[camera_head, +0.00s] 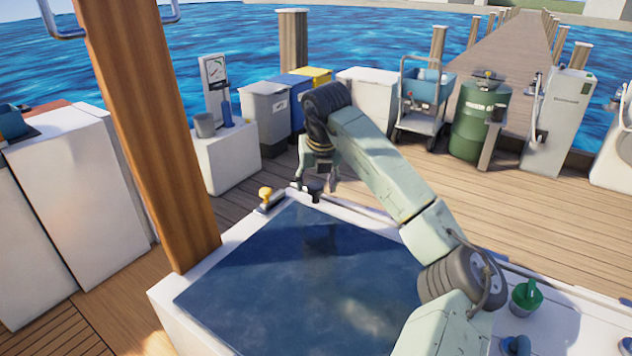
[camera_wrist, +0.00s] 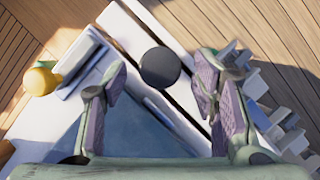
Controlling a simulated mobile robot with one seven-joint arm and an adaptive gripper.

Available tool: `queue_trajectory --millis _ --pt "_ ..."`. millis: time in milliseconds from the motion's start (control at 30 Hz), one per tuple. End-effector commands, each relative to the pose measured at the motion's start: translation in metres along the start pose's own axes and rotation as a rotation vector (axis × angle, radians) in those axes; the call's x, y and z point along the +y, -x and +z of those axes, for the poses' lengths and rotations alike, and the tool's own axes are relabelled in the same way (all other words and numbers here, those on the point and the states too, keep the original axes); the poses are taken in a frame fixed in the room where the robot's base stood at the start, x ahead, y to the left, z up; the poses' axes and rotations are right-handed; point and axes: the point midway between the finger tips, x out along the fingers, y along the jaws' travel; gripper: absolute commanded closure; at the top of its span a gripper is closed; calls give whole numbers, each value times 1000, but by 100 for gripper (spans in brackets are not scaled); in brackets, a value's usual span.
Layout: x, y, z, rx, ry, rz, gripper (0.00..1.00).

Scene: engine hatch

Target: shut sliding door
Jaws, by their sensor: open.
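A dark blue, glossy panel (camera_head: 300,275) lies flat in the white top of the hatch box (camera_head: 165,298). I cannot tell from these views how far the sliding door stands open. A black round knob (camera_head: 314,191) stands at the far edge of the panel, and it shows as a dark disc in the wrist view (camera_wrist: 160,67). My gripper (camera_head: 321,181) points down just over this knob. In the wrist view my gripper (camera_wrist: 163,80) is open, with the knob showing between and just beyond the fingertips. I see no clear contact.
A yellow knob (camera_head: 266,195) on a small metal fitting is left of the black knob. A wooden post (camera_head: 150,130) rises at the left. A green-capped fitting (camera_head: 526,296) is at the right. Bins and a cart (camera_head: 425,95) stand behind on open deck (camera_head: 440,185).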

Motion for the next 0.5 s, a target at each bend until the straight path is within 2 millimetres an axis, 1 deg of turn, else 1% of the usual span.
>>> queue_trajectory --millis 100,200,433,500 --pt "0 -10 0 0 1 0 46" --pt "0 -14 0 0 1 0 46" --pt "0 -14 0 0 1 0 46" --pt "0 -14 0 0 1 0 50"
